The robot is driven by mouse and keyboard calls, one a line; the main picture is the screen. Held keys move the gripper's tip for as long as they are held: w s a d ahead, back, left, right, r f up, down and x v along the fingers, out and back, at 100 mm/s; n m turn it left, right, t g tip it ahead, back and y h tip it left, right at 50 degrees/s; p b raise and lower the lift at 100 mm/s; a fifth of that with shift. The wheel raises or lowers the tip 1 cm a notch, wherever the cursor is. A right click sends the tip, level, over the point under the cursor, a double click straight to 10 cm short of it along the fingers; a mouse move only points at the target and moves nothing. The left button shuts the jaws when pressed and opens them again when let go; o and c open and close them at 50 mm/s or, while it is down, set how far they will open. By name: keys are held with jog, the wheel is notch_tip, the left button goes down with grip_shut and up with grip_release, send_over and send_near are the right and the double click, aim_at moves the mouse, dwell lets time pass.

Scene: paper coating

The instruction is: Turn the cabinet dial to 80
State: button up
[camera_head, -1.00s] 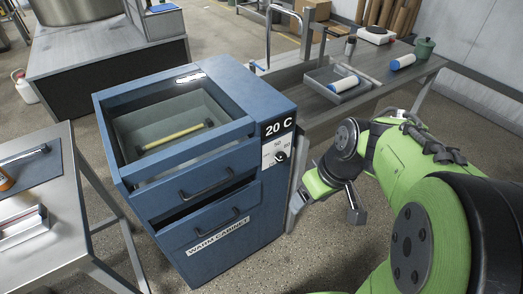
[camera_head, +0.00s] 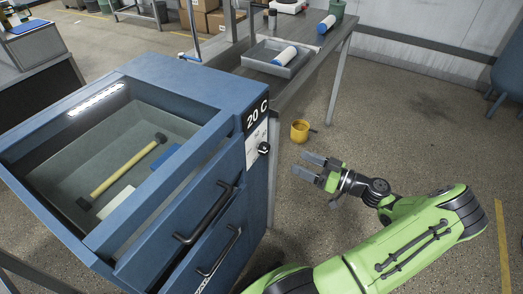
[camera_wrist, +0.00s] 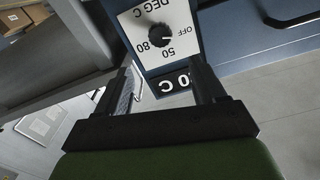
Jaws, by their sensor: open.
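The blue cabinet (camera_head: 215,90) stands at the left in the head view. Its display (camera_head: 257,113) reads 20 C. Below the display, the black dial (camera_head: 263,148) sits on a white plate at the cabinet's right front corner. In the wrist view the dial (camera_wrist: 160,34) is upside down, with marks OFF, 50 and 80 around it. I cannot tell clearly where its pointer stands. My gripper (camera_head: 307,164) is open and empty, to the right of the dial and apart from it. In the wrist view my gripper (camera_wrist: 163,75) has the dial beyond and between its fingertips.
Drawer handles (camera_head: 207,212) jut out below the dial. A yellow mug (camera_head: 300,131) shows past my gripper. A table (camera_head: 235,70) with a grey tray (camera_head: 279,57) stands behind.

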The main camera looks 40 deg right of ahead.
aim_at(268, 149)
jog(key=b+x, duration=0.2)
jog(key=x, duration=1.1)
jog(key=shift+s+a, duration=0.1)
jog(key=c, duration=1)
